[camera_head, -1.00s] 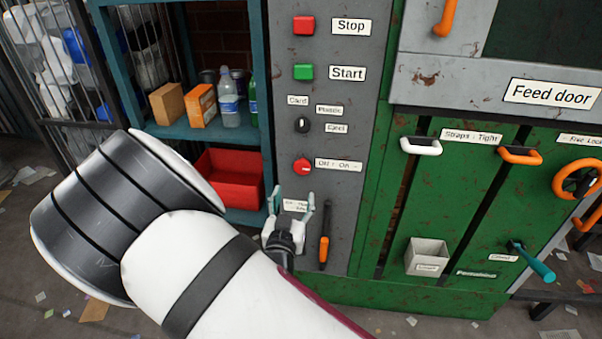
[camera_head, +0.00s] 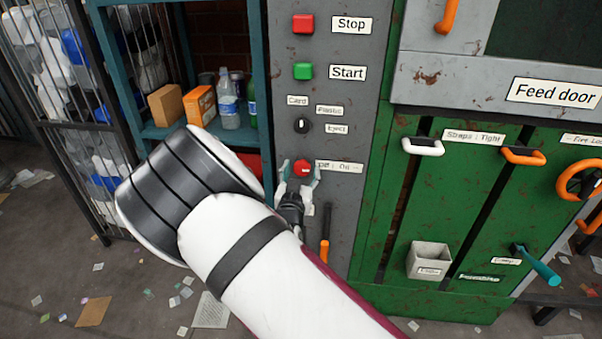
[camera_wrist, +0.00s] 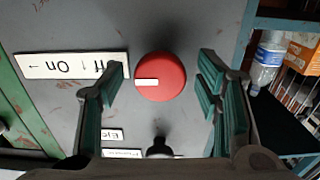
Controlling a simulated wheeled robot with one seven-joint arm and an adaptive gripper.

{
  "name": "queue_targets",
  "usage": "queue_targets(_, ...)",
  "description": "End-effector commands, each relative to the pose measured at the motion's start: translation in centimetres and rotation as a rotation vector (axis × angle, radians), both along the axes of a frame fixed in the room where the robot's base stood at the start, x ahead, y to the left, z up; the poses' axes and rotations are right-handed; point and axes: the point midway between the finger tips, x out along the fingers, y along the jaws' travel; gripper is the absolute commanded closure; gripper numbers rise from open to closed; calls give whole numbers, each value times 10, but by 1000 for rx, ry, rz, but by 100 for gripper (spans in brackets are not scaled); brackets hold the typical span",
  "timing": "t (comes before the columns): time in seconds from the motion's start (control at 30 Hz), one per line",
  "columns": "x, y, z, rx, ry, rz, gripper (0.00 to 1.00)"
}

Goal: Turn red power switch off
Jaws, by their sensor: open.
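The red power switch (camera_head: 302,168) is a round red knob on the grey control panel, left of a white "Off / On" label (camera_head: 340,167). In the wrist view the red knob (camera_wrist: 161,77) shows a white mark running from its middle toward the left, the side of the label (camera_wrist: 72,65). My gripper (camera_head: 299,176) is open in front of the knob. In the wrist view its teal fingers (camera_wrist: 160,88) stand on both sides of the knob, with gaps between. Whether the fingertips reach the panel around the knob is hard to tell.
Above on the panel are a black selector knob (camera_head: 302,125), a green Start button (camera_head: 303,71) and a red Stop button (camera_head: 303,24). A shelf with bottles and boxes (camera_head: 202,103) stands to the left.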

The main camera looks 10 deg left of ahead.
Motion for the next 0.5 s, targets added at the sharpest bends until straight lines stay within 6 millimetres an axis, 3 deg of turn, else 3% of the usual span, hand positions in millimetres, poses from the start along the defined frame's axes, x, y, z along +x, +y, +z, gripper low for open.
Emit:
queue_targets(0.07, 0, 0, 0, 0, 0, 0, 41)
queue_targets(0.27, 0, 0, 0, 1, 0, 0, 87)
queue_targets(0.5, 0, 0, 0, -7, 0, 0, 89)
